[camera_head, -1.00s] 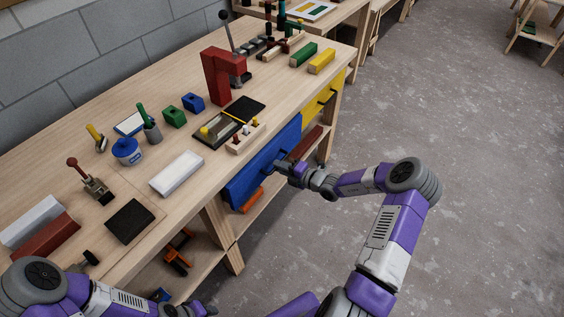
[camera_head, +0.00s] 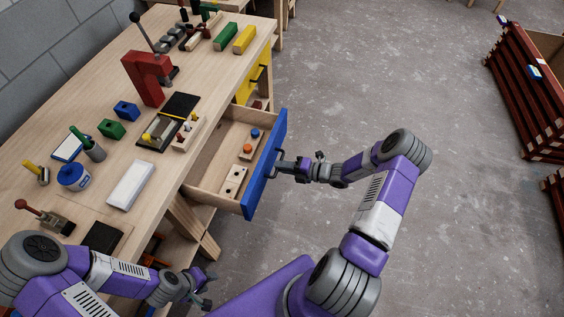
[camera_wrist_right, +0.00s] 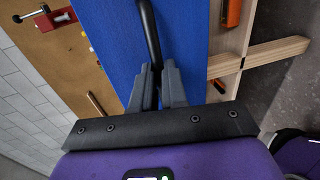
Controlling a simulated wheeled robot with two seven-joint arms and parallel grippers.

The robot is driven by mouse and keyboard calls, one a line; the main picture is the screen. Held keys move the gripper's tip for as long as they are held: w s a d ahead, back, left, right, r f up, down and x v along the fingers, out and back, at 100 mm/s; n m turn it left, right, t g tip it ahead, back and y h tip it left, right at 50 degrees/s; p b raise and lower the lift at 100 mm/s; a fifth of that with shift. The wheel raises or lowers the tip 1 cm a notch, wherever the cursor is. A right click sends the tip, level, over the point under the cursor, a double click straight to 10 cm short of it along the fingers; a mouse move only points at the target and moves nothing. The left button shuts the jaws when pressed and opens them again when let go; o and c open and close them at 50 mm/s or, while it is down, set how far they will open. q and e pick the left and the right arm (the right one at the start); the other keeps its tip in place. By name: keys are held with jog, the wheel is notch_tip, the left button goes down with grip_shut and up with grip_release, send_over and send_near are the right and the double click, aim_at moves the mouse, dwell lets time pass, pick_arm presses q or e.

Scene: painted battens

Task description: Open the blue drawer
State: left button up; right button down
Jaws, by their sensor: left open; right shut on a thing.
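The blue drawer (camera_head: 265,165) is pulled out from the workbench, and its wooden inside shows. Inside it lie small wooden blocks, one with blue and orange pegs (camera_head: 251,144) and one with dark holes (camera_head: 233,181). My right gripper (camera_head: 283,166) is at the drawer front, shut on its dark handle. In the right wrist view the dark handle bar (camera_wrist_right: 149,35) runs between the fingers (camera_wrist_right: 152,85) in front of the blue panel (camera_wrist_right: 110,45). My left gripper (camera_head: 207,287) is open and empty, low beside the bench's near end, apart from the drawer.
The workbench top (camera_head: 95,205) carries a red press (camera_head: 145,78), a white block (camera_head: 130,185), a blue pot (camera_head: 74,177) and other small items. A yellow drawer (camera_head: 254,78) is beyond the blue one. Slatted red crates (camera_head: 520,85) stand at right. The floor between is clear.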

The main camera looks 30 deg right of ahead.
jog(key=shift+s+d, duration=0.2)
jog(key=shift+s, duration=0.05)
jog(key=c, duration=1.2)
grip_release()
jog(key=shift+o, duration=0.2)
jog(key=p+v, duration=0.1)
jog(key=v, duration=0.6)
jog(key=shift+s+d, duration=0.2)
jog(key=shift+d, duration=0.05)
jog(key=shift+r, duration=0.1)
